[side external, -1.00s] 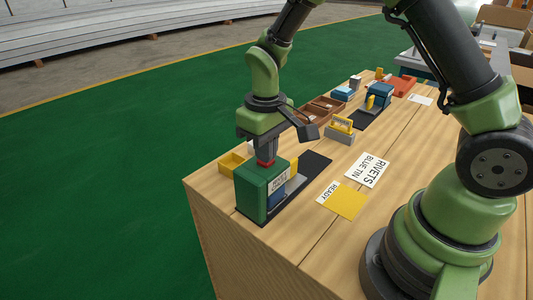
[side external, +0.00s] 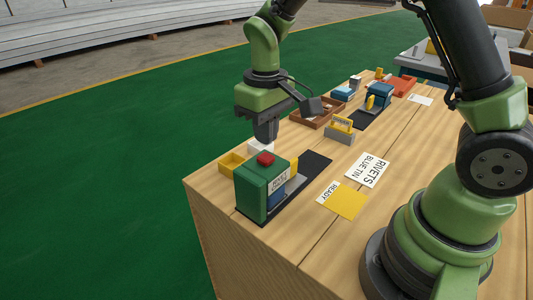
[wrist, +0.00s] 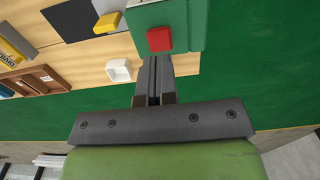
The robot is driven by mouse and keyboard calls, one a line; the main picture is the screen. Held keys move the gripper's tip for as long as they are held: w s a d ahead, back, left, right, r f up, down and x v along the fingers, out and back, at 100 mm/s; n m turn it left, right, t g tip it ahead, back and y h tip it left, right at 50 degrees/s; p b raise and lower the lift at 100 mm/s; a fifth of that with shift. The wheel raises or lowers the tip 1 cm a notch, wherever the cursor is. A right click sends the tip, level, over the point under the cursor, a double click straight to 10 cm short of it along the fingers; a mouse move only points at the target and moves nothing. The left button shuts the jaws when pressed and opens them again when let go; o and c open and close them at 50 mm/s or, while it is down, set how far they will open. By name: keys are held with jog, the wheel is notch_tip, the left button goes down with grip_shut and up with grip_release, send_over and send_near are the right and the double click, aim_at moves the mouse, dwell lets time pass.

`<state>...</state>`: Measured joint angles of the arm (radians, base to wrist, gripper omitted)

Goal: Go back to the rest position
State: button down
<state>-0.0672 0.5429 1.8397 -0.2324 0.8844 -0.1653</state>
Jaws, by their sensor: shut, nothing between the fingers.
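My gripper (side external: 266,138) is shut and empty. In the side external view it hangs above the red button (side external: 266,158) on top of the green box-shaped press (side external: 263,187), with a gap between fingertips and button. In the wrist view the closed fingers (wrist: 153,62) point toward the red button (wrist: 159,39) on the green press (wrist: 185,22). A label on the front of the press is too small to read surely.
A yellow bin (side external: 231,162) and a white open box (wrist: 118,70) stand near the press.

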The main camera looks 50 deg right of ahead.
jog(key=shift+r, duration=0.1)
dwell(0.3)
jog(key=s+r+m+t+y, duration=0.2)
jog(key=s+r+m+t, duration=0.2)
jog(key=s+r, duration=1)
jog(key=s+t, duration=0.2)
jog(key=t, duration=0.1)
jog(key=shift+s+a+r, duration=0.3)
jog(key=shift+s+r, duration=0.05)
